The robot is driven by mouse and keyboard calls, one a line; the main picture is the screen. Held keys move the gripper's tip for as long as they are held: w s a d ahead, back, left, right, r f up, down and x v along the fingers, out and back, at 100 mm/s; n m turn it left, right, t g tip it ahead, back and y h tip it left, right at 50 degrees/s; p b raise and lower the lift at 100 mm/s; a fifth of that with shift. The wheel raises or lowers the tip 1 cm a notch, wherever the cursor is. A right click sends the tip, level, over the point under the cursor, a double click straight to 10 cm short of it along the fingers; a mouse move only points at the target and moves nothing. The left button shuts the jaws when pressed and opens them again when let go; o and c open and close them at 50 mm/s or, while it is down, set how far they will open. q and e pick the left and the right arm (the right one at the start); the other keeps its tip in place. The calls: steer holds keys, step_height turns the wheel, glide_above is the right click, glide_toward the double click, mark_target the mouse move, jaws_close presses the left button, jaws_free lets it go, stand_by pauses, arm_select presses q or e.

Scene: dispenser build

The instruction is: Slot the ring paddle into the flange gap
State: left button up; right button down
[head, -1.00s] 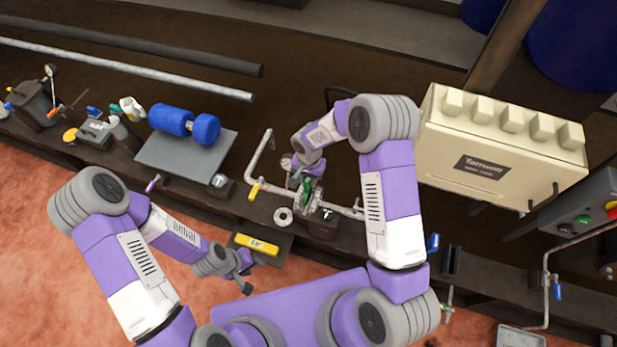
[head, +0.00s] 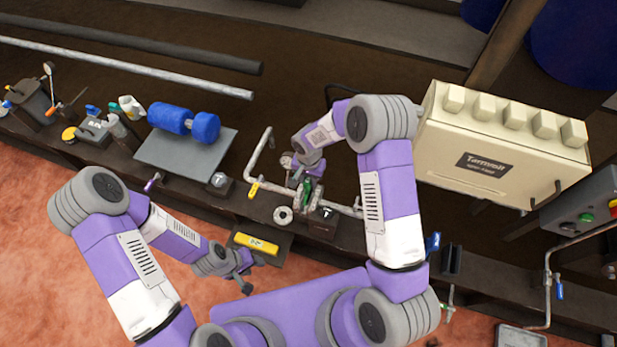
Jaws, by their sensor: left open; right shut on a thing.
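A grey pipe (head: 259,162) runs along the bench to a pair of flanges (head: 305,199), with a narrow gap between them. My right gripper (head: 304,184) is shut on a small green-handled piece (head: 309,187), which looks like the ring paddle. The piece stands at the top of the flanges. Its lower part is hidden, so I cannot tell how deep it sits in the gap. A grey ring (head: 283,215) lies on the bench just left of the flanges. My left gripper (head: 246,273) is open and empty, low in front of the bench.
A yellow level (head: 257,244) lies on a dark plate in front of the pipe. A small dark block (head: 323,222) stands right beside the flanges. A cream box (head: 500,150) is at the right, close to my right arm. A blue roll (head: 184,122) lies on a grey plate at left.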

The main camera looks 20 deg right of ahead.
steer(key=shift+f+b, duration=0.35)
steer(key=shift+f, duration=1.1)
steer(key=shift+f, duration=0.6)
steer(key=shift+c, duration=1.4)
jaws_free()
